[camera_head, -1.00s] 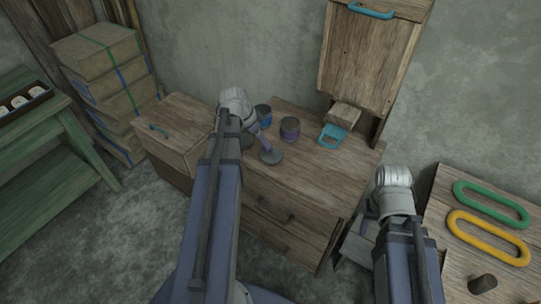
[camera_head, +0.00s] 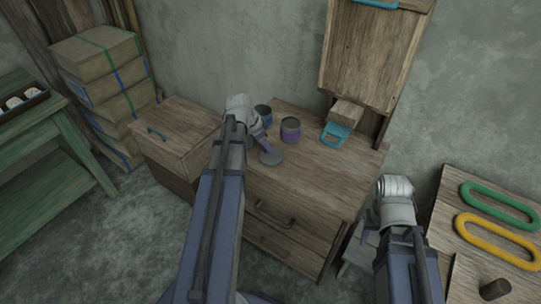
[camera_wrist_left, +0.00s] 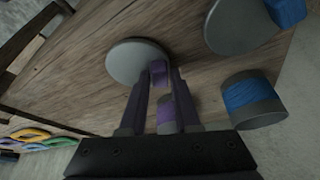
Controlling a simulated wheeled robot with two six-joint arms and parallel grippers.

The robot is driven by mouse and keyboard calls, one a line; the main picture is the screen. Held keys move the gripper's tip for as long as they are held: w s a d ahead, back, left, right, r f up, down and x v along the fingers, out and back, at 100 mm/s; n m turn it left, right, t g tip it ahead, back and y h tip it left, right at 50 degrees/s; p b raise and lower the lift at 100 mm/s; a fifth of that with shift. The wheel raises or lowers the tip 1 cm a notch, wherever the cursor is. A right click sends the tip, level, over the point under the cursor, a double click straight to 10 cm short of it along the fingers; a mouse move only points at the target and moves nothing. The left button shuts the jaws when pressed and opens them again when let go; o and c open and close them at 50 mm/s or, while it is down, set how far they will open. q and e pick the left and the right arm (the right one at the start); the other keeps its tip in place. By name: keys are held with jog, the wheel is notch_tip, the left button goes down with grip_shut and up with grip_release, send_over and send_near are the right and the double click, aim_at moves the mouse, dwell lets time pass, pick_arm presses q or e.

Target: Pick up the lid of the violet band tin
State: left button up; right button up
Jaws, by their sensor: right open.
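The violet band tin (camera_head: 290,131) stands on the cabinet top. Part of it also shows between my fingers in the left wrist view (camera_wrist_left: 166,118). Its lid, a grey disc (camera_head: 271,158), is near the front of the cabinet top. In the left wrist view the lid (camera_wrist_left: 132,60) has a small violet knob at its edge nearest my fingers. My left gripper (camera_wrist_left: 161,76) has its fingertips at either side of this knob. I cannot tell whether they press on it. My right gripper (camera_head: 367,238) is open, low beside the cabinet, partly hidden by its arm.
A blue band tin (camera_head: 264,112) stands behind my left wrist. Its lid (camera_wrist_left: 236,28) shows in the left wrist view. Green (camera_head: 498,207) and yellow (camera_head: 497,241) loops lie on the right table.

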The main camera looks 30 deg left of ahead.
pick_arm(q)
grip_shut()
jog(key=shift+r, duration=0.1)
pick_arm(e)
jog(key=shift+r, duration=0.15)
pick_arm(q)
notch_tip(320, 180, up, 10)
jog(key=p, duration=1)
pick_arm(e)
notch_tip(320, 180, up, 10)
